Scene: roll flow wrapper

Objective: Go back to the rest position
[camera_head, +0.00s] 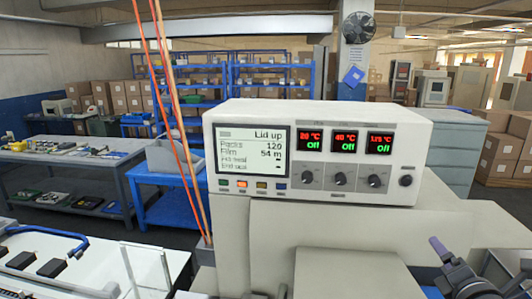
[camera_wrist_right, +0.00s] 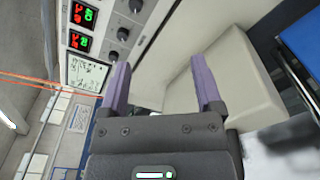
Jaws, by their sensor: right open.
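My right gripper (camera_wrist_right: 162,90) is open, with its two purple fingers apart and nothing between them in the right wrist view. In the head view the same gripper (camera_head: 440,250) shows at the lower right, in front of the cream flow wrapper (camera_head: 340,235). The wrapper's control panel (camera_head: 318,160) stands at the centre of the head view. Its screen (camera_head: 252,153) reads "Lid up", and its three red displays each have a green "Off" below. My left gripper is in neither view.
Orange lines (camera_head: 170,100) run down left of the panel. A conveyor with dark items (camera_head: 20,260) lies at the lower left. A grey workbench (camera_head: 80,165) and blue shelves (camera_head: 270,75) stand behind. Stacked boxes (camera_head: 500,155) are at the right.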

